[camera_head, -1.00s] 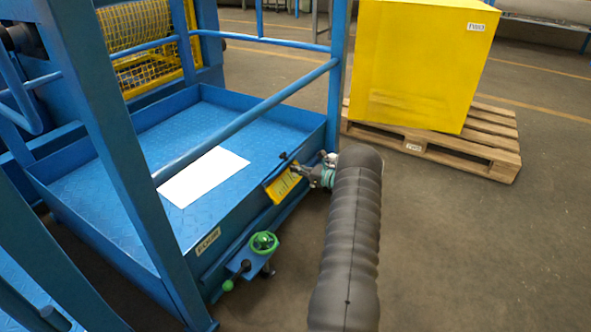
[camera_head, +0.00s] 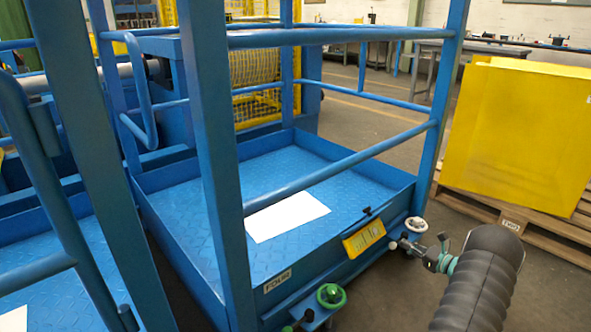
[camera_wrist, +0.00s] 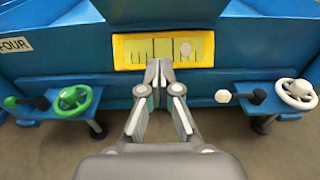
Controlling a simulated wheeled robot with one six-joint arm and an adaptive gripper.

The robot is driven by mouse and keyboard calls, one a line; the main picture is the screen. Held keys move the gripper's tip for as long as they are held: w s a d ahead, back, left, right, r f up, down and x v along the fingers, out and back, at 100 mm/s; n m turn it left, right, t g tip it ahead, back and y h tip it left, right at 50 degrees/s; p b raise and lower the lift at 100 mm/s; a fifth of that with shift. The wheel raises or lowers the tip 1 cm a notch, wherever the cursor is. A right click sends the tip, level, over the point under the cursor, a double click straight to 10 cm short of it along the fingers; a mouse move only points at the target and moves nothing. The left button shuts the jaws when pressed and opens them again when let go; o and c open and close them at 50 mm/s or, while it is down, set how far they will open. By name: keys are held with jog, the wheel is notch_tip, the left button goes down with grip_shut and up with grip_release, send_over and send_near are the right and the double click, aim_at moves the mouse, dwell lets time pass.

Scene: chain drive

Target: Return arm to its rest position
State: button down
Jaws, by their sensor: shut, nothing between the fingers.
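My gripper (camera_wrist: 159,68) is in the wrist view with its fingertips together and nothing between them. It points at a yellow plate (camera_wrist: 133,52) with dark marks on the blue platform's side. I cannot tell whether the fingertips touch the plate. In the head view my dark ribbed arm comes in from the lower right, and my gripper (camera_head: 413,246) is small in front of the platform, to the right of the yellow plate (camera_head: 364,238).
A green handwheel (camera_wrist: 75,98) and a white handwheel (camera_wrist: 297,94) flank my gripper. A white sheet (camera_head: 286,215) lies on the blue platform (camera_head: 200,215), among blue rails. A yellow box (camera_head: 520,130) stands on a wooden pallet (camera_head: 470,207) at right.

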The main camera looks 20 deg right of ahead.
jog(key=s+a+f+n+g+y, duration=0.1)
jog(key=s+a+f+n+g, duration=0.35)
jog(key=a+f, duration=0.2)
jog(key=s+a+r+n+g, duration=0.2)
jog(key=s+a+n+g, duration=0.1)
jog(key=s+a, duration=0.15)
jog(key=s+a+r+n+g+h+p, duration=0.1)
jog(key=s+a+r+n+h, duration=0.1)
jog(key=s+a+r+n, duration=0.5)
jog(key=s+a+r+n+h+p, duration=0.1)
jog(key=s+a+r+n+h, duration=0.2)
jog(key=s+a+r+n, duration=0.4)
jog(key=s+a+r+n+g+h+p, duration=0.1)
jog(key=s+a+r+n, duration=0.6)
jog(key=a+r, duration=1.4)
jog(key=a+n+h, duration=0.1)
jog(key=n, duration=0.2)
jog(key=shift+s+r+g, duration=0.2)
jog(key=shift+r+g, duration=0.1)
jog(key=shift+g, duration=0.05)
